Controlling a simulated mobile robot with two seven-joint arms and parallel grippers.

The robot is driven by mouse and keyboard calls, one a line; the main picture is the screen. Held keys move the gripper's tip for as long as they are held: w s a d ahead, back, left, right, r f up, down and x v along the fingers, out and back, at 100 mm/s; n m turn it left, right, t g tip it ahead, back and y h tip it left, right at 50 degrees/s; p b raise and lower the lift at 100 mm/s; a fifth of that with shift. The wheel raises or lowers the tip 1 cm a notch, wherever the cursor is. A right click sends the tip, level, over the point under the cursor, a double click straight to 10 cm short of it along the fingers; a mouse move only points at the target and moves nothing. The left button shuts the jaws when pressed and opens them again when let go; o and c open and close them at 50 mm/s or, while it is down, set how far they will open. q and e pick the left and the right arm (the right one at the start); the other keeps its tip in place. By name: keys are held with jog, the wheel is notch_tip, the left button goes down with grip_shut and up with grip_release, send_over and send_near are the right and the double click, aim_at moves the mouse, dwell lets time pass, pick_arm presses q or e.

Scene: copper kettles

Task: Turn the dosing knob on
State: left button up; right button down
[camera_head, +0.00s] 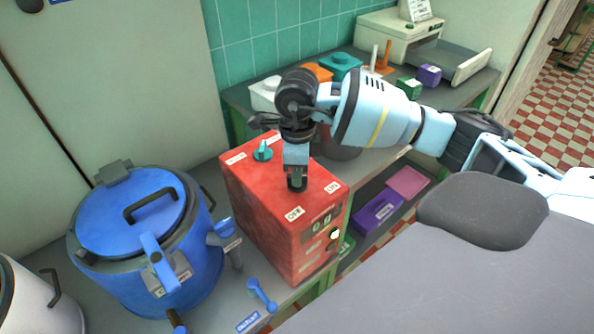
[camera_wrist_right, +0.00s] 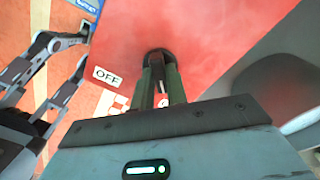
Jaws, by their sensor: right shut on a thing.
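A red box (camera_head: 262,205) stands on the grey counter, with an OFF label (camera_head: 294,213) and an ON label (camera_head: 332,188) on top. My right gripper (camera_head: 297,184) points down onto the box top beside these labels. In the right wrist view its fingers (camera_wrist_right: 162,62) are shut on the dosing knob, which they mostly hide; which way the knob points I cannot tell. The OFF label (camera_wrist_right: 107,76) lies left of the fingers there. My left gripper (camera_wrist_right: 82,54) shows only at the left of the wrist view, its fingers apart and empty.
A teal knob (camera_head: 262,151) sits farther back on the box; a small display (camera_head: 322,223) is on its front. A blue kettle (camera_head: 150,235) stands close to the left. A blue-handled valve (camera_head: 262,294) lies in front. Boxes and a printer-like machine (camera_head: 398,38) stand behind.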

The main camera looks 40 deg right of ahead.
jog(key=c, duration=1.4)
grip_release()
jog(key=shift+r, duration=0.1)
notch_tip(320, 180, up, 8)
jog(key=shift+f, duration=0.15)
